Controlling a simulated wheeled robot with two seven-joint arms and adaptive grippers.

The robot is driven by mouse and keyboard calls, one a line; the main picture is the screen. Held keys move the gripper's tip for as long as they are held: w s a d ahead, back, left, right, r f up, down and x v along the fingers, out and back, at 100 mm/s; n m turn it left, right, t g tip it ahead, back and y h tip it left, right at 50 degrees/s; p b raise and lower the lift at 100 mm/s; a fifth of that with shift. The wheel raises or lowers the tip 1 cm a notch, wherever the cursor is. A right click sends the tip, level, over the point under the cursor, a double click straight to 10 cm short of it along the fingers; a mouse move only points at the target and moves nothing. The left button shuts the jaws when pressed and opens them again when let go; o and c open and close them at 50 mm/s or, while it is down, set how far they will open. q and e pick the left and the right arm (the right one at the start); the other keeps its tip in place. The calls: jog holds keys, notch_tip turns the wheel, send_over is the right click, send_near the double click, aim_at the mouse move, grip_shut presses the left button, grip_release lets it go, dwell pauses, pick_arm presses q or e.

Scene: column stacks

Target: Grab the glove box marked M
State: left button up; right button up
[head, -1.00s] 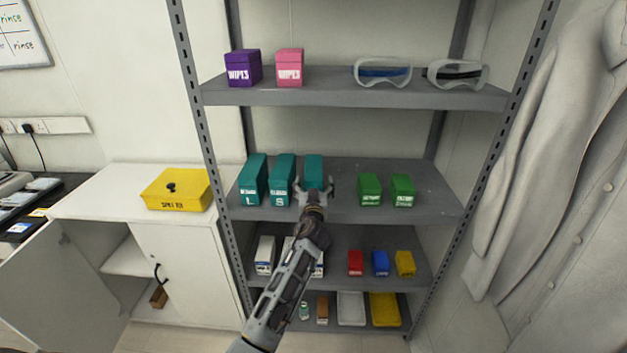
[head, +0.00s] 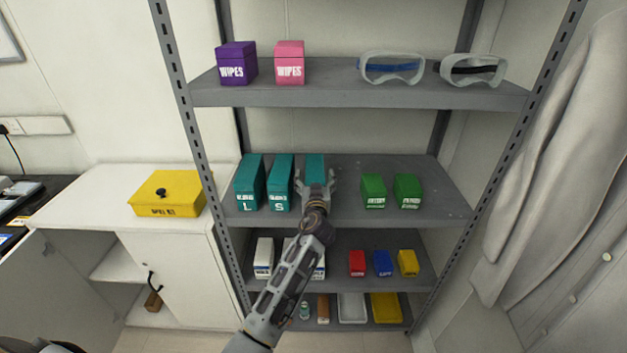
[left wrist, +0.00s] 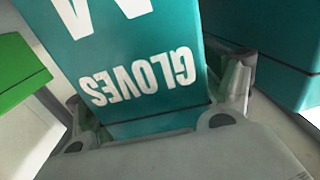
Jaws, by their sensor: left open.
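Three teal glove boxes stand on the second shelf. The left one (head: 249,184) is marked L and the middle one (head: 281,184) is marked S. The third box (head: 314,168) is partly hidden behind my left gripper (head: 315,190). In the left wrist view this box (left wrist: 130,60) shows upside down with the word GLOVES and part of an M. My left gripper, also in the left wrist view (left wrist: 160,110), is open, with a finger on either side of the box's front end. My right gripper is not in view.
Two green boxes (head: 374,191) stand to the right on the same shelf (head: 440,200), with free room between. A purple wipes box (head: 237,63), a pink one (head: 290,63) and goggles (head: 391,67) are above. Small boxes (head: 382,263) and trays (head: 352,308) are below. A yellow box (head: 167,193) sits on the cabinet.

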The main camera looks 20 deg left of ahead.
pick_arm(q)
jog(key=shift+s+d+r, duration=0.15)
jog(key=c, duration=1.3)
jog(key=shift+o, duration=0.2)
jog(key=shift+r, duration=0.85)
notch_tip(320, 180, up, 7)
jog(key=shift+f, duration=0.15)
jog(key=shift+r, duration=0.8)
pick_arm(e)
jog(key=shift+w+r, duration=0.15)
